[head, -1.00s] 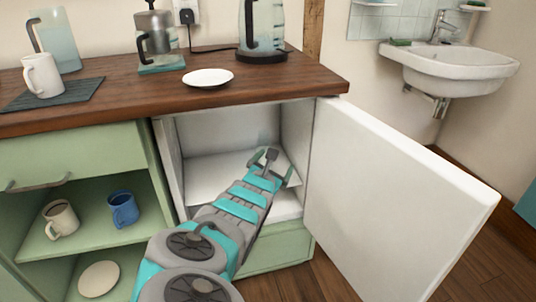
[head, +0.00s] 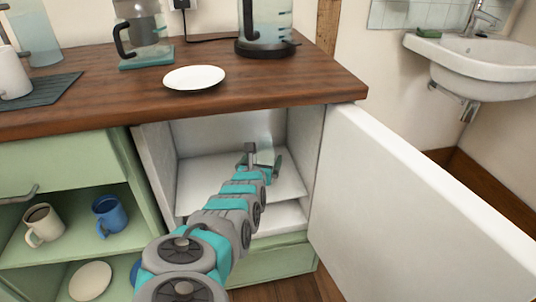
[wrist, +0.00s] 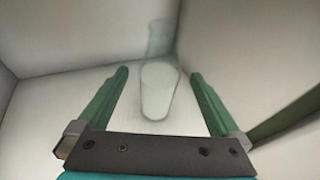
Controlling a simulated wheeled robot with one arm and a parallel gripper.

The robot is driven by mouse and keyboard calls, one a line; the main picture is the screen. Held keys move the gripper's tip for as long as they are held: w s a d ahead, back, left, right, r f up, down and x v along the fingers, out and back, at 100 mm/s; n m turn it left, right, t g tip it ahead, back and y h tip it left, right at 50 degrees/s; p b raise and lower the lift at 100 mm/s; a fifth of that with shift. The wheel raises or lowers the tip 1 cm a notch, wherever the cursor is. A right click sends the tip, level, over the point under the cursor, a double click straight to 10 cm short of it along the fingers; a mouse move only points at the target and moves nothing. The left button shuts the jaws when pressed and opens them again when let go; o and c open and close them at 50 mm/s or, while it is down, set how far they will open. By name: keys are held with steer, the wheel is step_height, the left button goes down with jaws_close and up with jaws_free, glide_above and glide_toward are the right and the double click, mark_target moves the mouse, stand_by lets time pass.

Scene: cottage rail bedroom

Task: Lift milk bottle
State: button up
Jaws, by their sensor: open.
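The milk bottle (wrist: 158,100) is a pale, see-through shape in the wrist view. It stands at the back of the white-lined cabinet, near the corner of the walls. In the head view it is faint and partly hidden behind my gripper (head: 262,160). My gripper is inside the open cabinet, above its shelf. In the wrist view its two green fingers (wrist: 160,74) are apart, and the bottle shows in the gap between them. I see space on both sides of the bottle, and no finger visibly touches it.
The white cabinet door (head: 415,200) stands open to the right. A wooden counter (head: 270,93) with a white plate (head: 194,77) and a kettle (head: 264,28) lies above. The white shelf (head: 205,180) is bare around my arm. Green shelves with mugs (head: 108,214) are at left.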

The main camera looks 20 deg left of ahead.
steer(key=shift+w+a+f, duration=0.1)
steer(key=shift+w+a, duration=0.05)
steer(key=shift+w, duration=0.5)
steer(key=shift+w+f+p, duration=0.45)
steer(key=shift+w+p, duration=0.05)
steer(key=shift+w, duration=0.2)
steer(key=p+x, duration=0.1)
steer(key=x, duration=0.2)
steer(key=shift+w+a+f, duration=0.2)
steer(key=shift+f, duration=0.05)
steer(key=shift+w, duration=0.45)
jaws_close()
